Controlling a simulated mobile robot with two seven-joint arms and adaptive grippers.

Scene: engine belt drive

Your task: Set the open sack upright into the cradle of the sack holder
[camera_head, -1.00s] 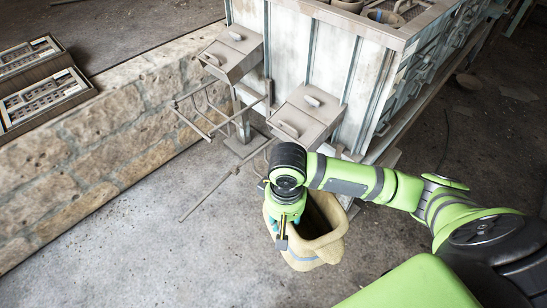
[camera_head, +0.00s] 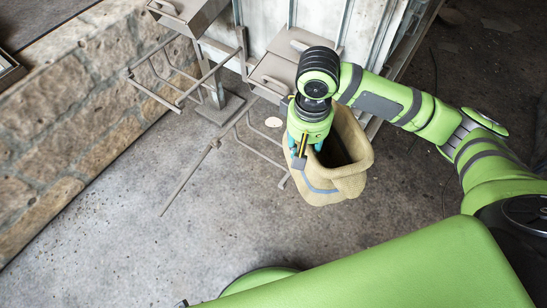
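The open sack (camera_head: 345,183) is tan cloth with a blue stripe and a dark open mouth facing up. My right gripper (camera_head: 303,150) comes down at the left side of its rim and appears shut on it; the fingertips are partly hidden. The sack looks roughly upright, and its exact height over the floor cannot be told. The sack holder (camera_head: 207,86) is a brown-grey metal frame of rods and a post, left of the sack. My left gripper is not in view.
A pale metal cabinet (camera_head: 268,15) with box-like drawers (camera_head: 285,72) stands behind the holder. A stone block wall (camera_head: 70,95) runs along the left. A pale round disc (camera_head: 273,122) shows near the rods. Bare concrete floor lies in front and to the left.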

